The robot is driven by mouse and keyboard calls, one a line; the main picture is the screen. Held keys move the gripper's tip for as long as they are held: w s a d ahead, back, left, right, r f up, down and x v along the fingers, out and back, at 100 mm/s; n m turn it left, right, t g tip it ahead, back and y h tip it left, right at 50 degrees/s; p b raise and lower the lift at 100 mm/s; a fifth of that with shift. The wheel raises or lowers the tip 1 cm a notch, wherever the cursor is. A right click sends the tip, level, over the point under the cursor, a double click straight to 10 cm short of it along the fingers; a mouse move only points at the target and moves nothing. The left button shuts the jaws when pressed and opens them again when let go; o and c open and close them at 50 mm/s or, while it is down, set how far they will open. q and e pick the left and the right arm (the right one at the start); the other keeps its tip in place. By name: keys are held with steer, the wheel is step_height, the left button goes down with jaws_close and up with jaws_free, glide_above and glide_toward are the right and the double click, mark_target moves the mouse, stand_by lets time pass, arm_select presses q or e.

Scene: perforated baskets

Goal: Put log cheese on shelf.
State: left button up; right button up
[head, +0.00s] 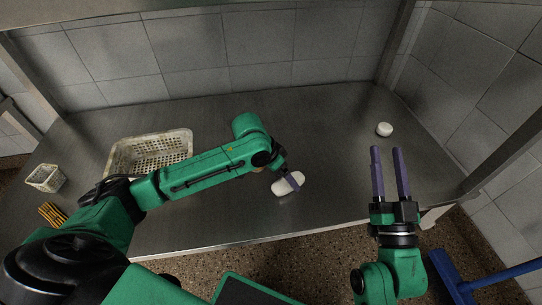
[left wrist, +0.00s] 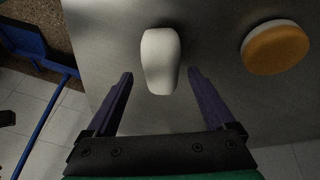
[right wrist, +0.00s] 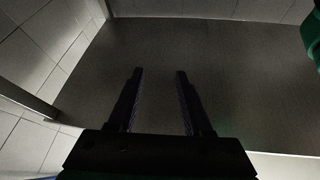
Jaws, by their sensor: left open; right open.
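The log cheese, a white rounded log (head: 284,187), lies on the steel surface (head: 240,222) near its front edge. My left gripper (head: 291,179) is over it with open fingers. In the left wrist view the log cheese (left wrist: 160,58) lies lengthwise, its near end between the open fingertips (left wrist: 161,76); I cannot tell whether they touch it. My right gripper (head: 388,152) is open and empty, toward the right side. The right wrist view shows only bare steel between its fingertips (right wrist: 160,74).
A perforated basket (head: 118,146) is at the left, with a smaller basket (head: 46,178) and orange-brown sticks (head: 53,215). A steel ledge (head: 90,9) runs overhead.

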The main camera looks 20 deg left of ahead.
mark_target(279, 181)
arm_select(q)
steer(key=shift+p+v, duration=0.5)
steer(key=shift+v, duration=0.55)
steer(key=shift+p+v, duration=0.6)
steer(key=shift+v, duration=0.45)
steer(key=p+v, duration=0.1)
steer(key=v, duration=0.1)
steer(key=shift+a+r, duration=0.1)
steer(key=shift+r, duration=0.25)
steer(key=p+v, duration=0.2)
steer(key=v, duration=0.1)
steer(key=shift+s, duration=0.1)
arm_select(e)
steer(key=s+a+f+g, duration=0.1)
steer(key=s+f+g, duration=0.4)
steer(key=f, duration=0.6)
steer(key=s+a+f+m+g+h, duration=0.1)
steer(key=s+f+g, duration=0.4)
steer(key=f, duration=0.7)
steer(key=s, duration=0.2)
steer(key=shift+s+f+h, duration=0.15)
steer(key=shift+s+h, duration=0.15)
steer(key=shift+s, duration=0.1)
